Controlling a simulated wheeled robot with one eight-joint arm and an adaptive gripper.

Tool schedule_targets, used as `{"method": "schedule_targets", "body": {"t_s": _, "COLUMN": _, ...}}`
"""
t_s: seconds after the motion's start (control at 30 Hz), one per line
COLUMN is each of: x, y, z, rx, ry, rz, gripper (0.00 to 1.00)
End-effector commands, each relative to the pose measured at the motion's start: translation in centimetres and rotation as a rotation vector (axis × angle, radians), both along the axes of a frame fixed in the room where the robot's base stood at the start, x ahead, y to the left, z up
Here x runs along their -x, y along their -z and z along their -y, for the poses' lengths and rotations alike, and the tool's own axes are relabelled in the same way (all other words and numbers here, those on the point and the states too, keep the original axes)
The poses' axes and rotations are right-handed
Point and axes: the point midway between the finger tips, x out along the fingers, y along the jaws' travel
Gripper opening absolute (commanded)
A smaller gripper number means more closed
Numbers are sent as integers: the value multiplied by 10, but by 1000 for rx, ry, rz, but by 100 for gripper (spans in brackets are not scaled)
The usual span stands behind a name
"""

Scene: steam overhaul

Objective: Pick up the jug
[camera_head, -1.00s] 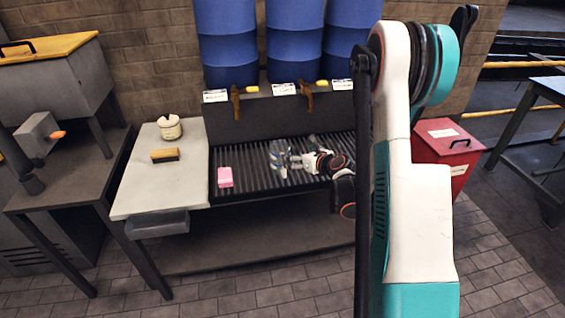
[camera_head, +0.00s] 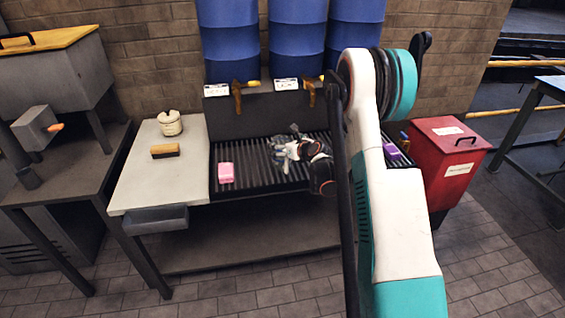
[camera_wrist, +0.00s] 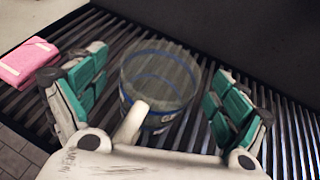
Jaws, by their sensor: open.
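The jug (camera_wrist: 160,75) is clear with blue bands and a pale handle (camera_wrist: 131,122) towards my wrist. It stands on the dark slatted rack (camera_head: 240,182). My gripper (camera_wrist: 161,64) is open, with one teal-padded finger on each side of the jug and visible gaps between the pads and its wall. In the head view my gripper (camera_head: 282,152) is over the middle of the rack and hides most or all of the jug.
A pink cloth or sponge (camera_head: 225,172) lies left of the jug. A brush (camera_head: 165,151) and a cream pot (camera_head: 170,123) stand on the pale side table (camera_head: 140,182). Blue barrels (camera_head: 297,40) with taps are behind. A red bin (camera_head: 447,165) stands right.

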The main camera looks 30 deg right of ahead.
Motion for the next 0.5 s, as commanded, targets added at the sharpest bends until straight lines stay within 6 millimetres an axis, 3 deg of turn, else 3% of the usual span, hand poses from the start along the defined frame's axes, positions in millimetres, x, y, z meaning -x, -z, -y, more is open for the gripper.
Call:
{"method": "schedule_targets", "body": {"t_s": 0.3, "x": -9, "y": 3, "z": 0, "rx": 0, "ry": 0, "rz": 1, "gripper": 89}}
{"method": "schedule_targets", "body": {"t_s": 0.5, "x": -9, "y": 3, "z": 0, "rx": 0, "ry": 0, "rz": 1, "gripper": 44}}
